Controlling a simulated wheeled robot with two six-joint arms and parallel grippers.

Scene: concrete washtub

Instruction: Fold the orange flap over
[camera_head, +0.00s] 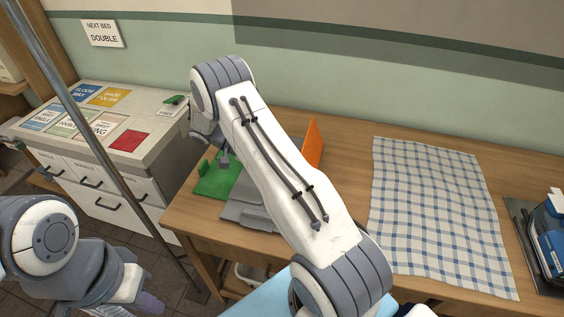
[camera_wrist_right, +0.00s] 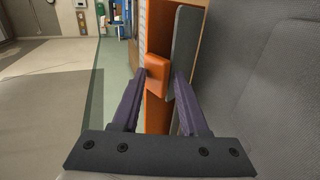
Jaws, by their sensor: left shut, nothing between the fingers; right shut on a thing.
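The orange flap (camera_head: 314,144) stands steeply raised at the right side of a grey folding board (camera_head: 247,213) on the wooden table. A green panel (camera_head: 213,182) lies at the board's left. In the right wrist view, my right gripper (camera_wrist_right: 157,76) is shut on an orange tab (camera_wrist_right: 157,67) of the flap, with one dark finger on each side. In the head view, my right arm crosses over the board and hides its middle and the right fingertips. My left gripper (camera_head: 148,302) is shut and empty at the lower left, away from the board.
A blue-and-white checked cloth (camera_head: 430,205) lies flat to the right of the board. A blue iron (camera_head: 553,235) stands at the right edge. A white drawer cabinet (camera_head: 110,165) with coloured cards stands at the left. A metal pole (camera_head: 93,127) rises in front of it.

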